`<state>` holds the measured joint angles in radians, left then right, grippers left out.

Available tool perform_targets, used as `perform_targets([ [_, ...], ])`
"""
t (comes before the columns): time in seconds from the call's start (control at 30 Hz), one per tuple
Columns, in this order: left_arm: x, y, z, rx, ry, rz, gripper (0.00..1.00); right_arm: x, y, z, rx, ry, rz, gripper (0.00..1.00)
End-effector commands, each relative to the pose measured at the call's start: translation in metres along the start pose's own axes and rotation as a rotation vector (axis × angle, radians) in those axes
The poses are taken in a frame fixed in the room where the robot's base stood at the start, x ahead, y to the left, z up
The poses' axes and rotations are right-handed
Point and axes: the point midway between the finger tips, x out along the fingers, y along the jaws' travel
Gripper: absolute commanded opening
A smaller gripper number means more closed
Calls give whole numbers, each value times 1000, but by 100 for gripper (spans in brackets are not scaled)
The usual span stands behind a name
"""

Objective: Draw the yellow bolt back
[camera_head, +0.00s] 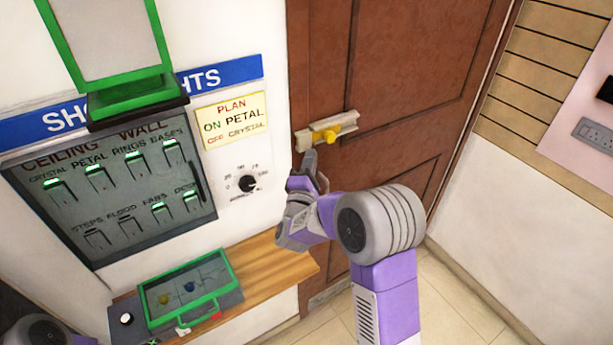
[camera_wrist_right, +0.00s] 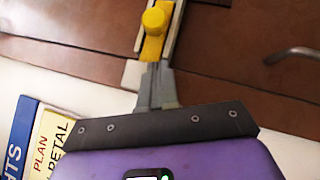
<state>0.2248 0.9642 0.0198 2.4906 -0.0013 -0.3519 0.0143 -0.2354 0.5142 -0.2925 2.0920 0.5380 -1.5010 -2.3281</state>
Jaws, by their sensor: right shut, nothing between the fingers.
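The yellow bolt (camera_head: 326,134) sits in a cream holder (camera_head: 345,122) on the brown door, near the door's left edge. In the right wrist view the bolt's round yellow knob (camera_wrist_right: 154,20) stands just beyond my fingertips. My right gripper (camera_head: 309,155) is shut and empty, just below the bolt in the head view. Its closed fingers also show in the right wrist view (camera_wrist_right: 156,70), close to the yellow bar; I cannot tell whether they touch it. My left gripper is not in view; only a piece of my left arm shows at the lower left.
A switch panel (camera_head: 105,190) and a dial (camera_head: 246,183) are on the wall left of the door (camera_head: 410,60). A green-framed box (camera_head: 186,290) stands on a wooden shelf (camera_head: 270,275) below. A green-framed object (camera_head: 105,45) is at upper left. Tiled floor (camera_head: 450,300) is at lower right.

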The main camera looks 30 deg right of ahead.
Motion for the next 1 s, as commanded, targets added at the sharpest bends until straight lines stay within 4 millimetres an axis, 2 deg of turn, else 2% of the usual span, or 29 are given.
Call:
perform_targets([
  [0.03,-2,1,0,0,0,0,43,7,0,9,0,-4,-1,0],
  [0.2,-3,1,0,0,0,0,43,21,0,23,0,-3,-1,0],
  [0.73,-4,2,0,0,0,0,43,28,-2,31,-1,-1,-1,0],
  [1.0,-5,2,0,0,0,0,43,59,-20,61,-2,-2,0,0],
])
